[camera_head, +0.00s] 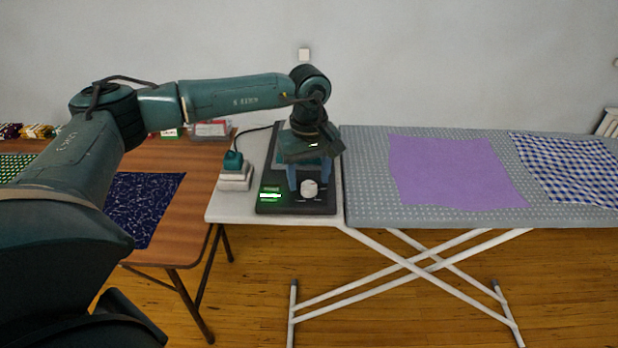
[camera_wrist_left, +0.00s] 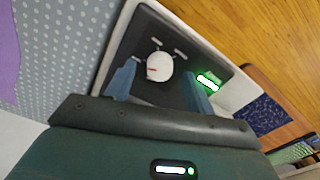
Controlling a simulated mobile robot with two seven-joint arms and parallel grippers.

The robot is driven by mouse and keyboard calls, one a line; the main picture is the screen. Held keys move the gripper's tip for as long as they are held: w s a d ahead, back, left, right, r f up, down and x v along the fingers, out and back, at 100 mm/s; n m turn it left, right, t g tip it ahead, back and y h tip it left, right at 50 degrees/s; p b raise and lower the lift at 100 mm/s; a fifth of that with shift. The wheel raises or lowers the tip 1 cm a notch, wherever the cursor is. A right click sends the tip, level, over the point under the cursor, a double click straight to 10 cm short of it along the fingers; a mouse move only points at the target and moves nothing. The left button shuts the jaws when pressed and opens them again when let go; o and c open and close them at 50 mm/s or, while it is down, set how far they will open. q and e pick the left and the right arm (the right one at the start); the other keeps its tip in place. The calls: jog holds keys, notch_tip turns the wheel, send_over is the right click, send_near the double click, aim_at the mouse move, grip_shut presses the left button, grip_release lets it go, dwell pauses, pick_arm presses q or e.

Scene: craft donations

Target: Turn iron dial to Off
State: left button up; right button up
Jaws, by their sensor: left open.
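The iron dial (camera_head: 309,189) is a round white knob near the front edge of a black base (camera_head: 265,203). In the left wrist view the dial (camera_wrist_left: 160,66) has a short red line on its face and grey marks around it. A green-lit display (camera_head: 270,194) is beside it on the base; it also shows in the left wrist view (camera_wrist_left: 208,82). My left gripper (camera_head: 309,184) is open, pointing down, with its blue fingers on either side of the dial. I cannot tell whether they touch it. My gripper hides much of the base's back part.
A white stand with a teal top (camera_head: 234,165) is left of the base. The ironing board (camera_head: 365,190) on the right bears a purple cloth (camera_head: 450,172) and a blue checked cloth (camera_head: 575,165). A brown table (camera_head: 195,165) on the left holds a dark blue cloth (camera_head: 145,208).

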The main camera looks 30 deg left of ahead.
pick_arm(q)
jog(key=shift+f, duration=0.7)
jog(key=shift+c, duration=0.4)
jog(key=c, duration=0.9)
